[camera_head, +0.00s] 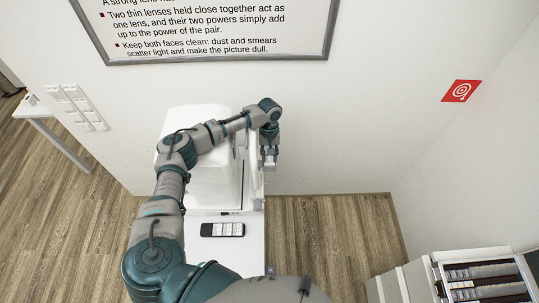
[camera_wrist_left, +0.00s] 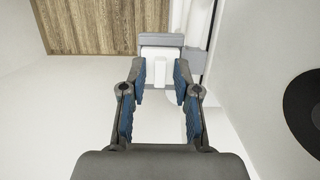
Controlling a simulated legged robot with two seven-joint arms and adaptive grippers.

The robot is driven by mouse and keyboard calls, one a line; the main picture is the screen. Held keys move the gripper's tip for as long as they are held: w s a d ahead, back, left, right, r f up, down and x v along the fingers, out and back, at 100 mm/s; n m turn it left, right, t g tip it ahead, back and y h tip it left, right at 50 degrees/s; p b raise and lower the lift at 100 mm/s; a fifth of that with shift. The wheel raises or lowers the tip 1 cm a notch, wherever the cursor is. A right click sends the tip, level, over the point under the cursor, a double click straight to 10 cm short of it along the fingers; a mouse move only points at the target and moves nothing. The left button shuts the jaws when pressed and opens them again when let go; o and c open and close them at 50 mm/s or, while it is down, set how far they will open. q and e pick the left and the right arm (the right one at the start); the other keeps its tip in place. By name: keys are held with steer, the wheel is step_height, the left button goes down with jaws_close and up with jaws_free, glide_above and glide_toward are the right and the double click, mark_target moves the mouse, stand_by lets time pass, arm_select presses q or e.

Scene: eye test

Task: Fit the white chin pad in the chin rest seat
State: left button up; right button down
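My left gripper (camera_head: 269,160) is beside the right side of the white instrument (camera_head: 216,180), near its slim upright frame (camera_head: 257,172). In the left wrist view the gripper's two blue-padded fingers (camera_wrist_left: 160,76) are apart. A white block (camera_wrist_left: 160,60), apparently the chin pad, shows between and just past the fingertips. I cannot tell whether the fingers press on it. A grey bar (camera_wrist_left: 161,40) lies along its far edge, perhaps part of the chin rest seat. The contact between block and bar is unclear. My right gripper is out of view.
A black phone (camera_head: 222,230) lies on the white table (camera_head: 240,258) in front of the instrument. A drawer unit with folders (camera_head: 480,280) stands at lower right. Wooden floor (camera_head: 330,240) is clear right of the table. A wall and framed board (camera_head: 200,55) are behind.

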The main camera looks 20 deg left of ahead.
arm_select(q)
steer(key=v, duration=1.2)
steer(key=shift+f, duration=0.15)
